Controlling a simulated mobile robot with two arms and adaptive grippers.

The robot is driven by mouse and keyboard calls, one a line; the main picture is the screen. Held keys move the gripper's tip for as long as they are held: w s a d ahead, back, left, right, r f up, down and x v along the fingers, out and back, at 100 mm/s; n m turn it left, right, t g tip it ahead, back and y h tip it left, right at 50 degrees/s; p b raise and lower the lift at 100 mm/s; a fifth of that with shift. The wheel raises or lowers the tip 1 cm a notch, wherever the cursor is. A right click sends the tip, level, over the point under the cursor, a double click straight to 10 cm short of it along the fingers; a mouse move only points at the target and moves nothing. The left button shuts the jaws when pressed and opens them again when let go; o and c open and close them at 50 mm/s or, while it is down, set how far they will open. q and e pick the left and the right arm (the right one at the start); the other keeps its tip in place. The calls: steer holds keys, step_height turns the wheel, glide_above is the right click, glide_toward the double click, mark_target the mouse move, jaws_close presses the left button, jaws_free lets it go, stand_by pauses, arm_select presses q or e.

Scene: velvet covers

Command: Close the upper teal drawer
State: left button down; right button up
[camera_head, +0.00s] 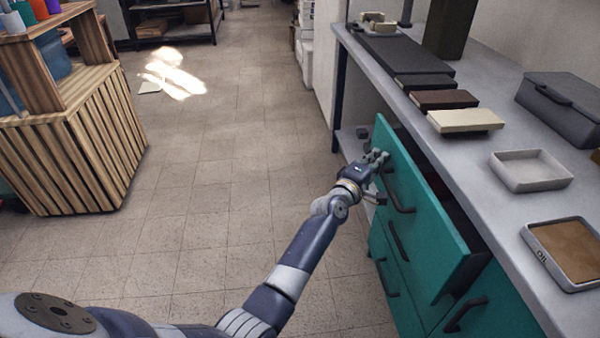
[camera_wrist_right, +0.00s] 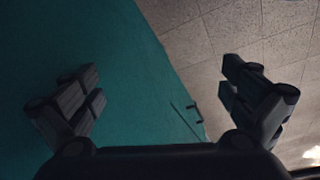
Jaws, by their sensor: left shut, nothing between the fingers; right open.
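The upper teal drawer (camera_head: 425,220) is pulled out from the cabinet under the grey worktop, with a dark gap showing behind its front. Its dark bar handle (camera_head: 394,193) is on the front panel. My left gripper (camera_head: 378,158) is shut and empty at the far part of that front, close to the handle's upper end; I cannot tell if it touches. My right gripper (camera_wrist_right: 165,98) is open in the right wrist view, with a teal surface (camera_wrist_right: 105,50) filling the left side behind its fingers. The right gripper is outside the head view.
Lower teal drawers (camera_head: 395,285) with dark handles sit below. The worktop (camera_head: 470,165) carries a white tray (camera_head: 497,176), a brown-filled tray (camera_head: 530,236), a dark grey box (camera_head: 560,100) and flat blocks. A slatted wooden crate (camera_head: 75,150) stands left. The tiled floor (camera_head: 220,150) between is clear.

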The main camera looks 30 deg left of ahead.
mark_target(399, 157)
arm_select(q)
steer(key=w+d+b, duration=0.1)
steer(key=w+d, duration=0.3)
steer(key=d, duration=0.2)
arm_select(e)
steer(key=shift+v, duration=1.05)
arm_select(q)
steer(key=shift+r, duration=0.15)
arm_select(e)
steer(key=shift+s, duration=0.1)
arm_select(q)
steer(key=shift+a, duration=0.1)
arm_select(e)
steer(key=shift+a, duration=0.1)
